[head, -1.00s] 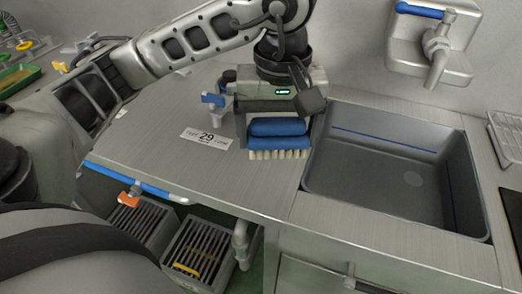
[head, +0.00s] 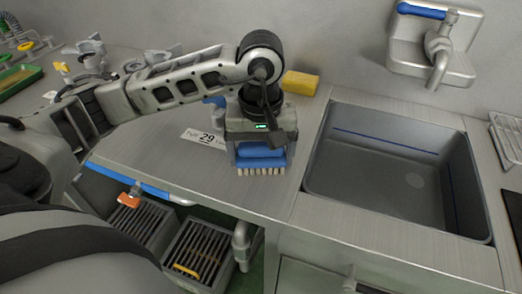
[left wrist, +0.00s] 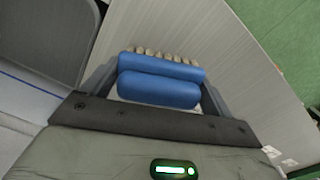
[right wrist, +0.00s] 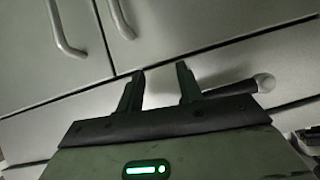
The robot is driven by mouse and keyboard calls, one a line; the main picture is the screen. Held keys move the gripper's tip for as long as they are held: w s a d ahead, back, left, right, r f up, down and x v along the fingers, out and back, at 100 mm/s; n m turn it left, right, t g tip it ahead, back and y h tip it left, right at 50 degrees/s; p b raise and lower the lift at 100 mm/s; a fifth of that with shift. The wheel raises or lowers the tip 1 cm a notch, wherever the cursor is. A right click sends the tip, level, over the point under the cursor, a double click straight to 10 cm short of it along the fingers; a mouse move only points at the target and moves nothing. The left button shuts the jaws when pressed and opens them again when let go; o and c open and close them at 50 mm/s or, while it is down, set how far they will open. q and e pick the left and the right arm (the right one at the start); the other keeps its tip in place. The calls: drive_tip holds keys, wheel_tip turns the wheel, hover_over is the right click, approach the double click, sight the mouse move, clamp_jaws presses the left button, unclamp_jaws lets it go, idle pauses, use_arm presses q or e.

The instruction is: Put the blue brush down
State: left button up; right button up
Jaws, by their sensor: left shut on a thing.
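The blue brush (head: 262,162) has a blue back and pale bristles that point down. My left gripper (head: 262,150) is shut on it, over the steel counter (head: 215,178) just left of the sink. I cannot tell whether the bristles touch the counter. In the left wrist view the brush (left wrist: 160,82) sits between the two fingers (left wrist: 155,88), with its bristle tips showing beyond the blue back. My right gripper (right wrist: 160,82) is open and empty in front of grey cabinet doors. It is not seen in the head view.
An empty grey sink (head: 385,165) lies to the right, under a wall tap (head: 438,55). A yellow sponge (head: 300,83) lies behind the left gripper. A label with 29 (head: 205,138) is on the counter left of the brush. The counter's front strip is clear.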

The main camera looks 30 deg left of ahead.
sight(261, 145)
use_arm(q)
drive_tip(key=shift+f, duration=0.2)
drive_tip(key=o, duration=0.8)
drive_tip(key=shift+r, duration=0.1)
drive_tip(key=shift+c, duration=0.2)
drive_tip(key=shift+r, duration=0.35)
wheel_tip(261, 145, up, 12)
drive_tip(key=shift+f+p, duration=0.2)
drive_tip(key=shift+p, duration=0.35)
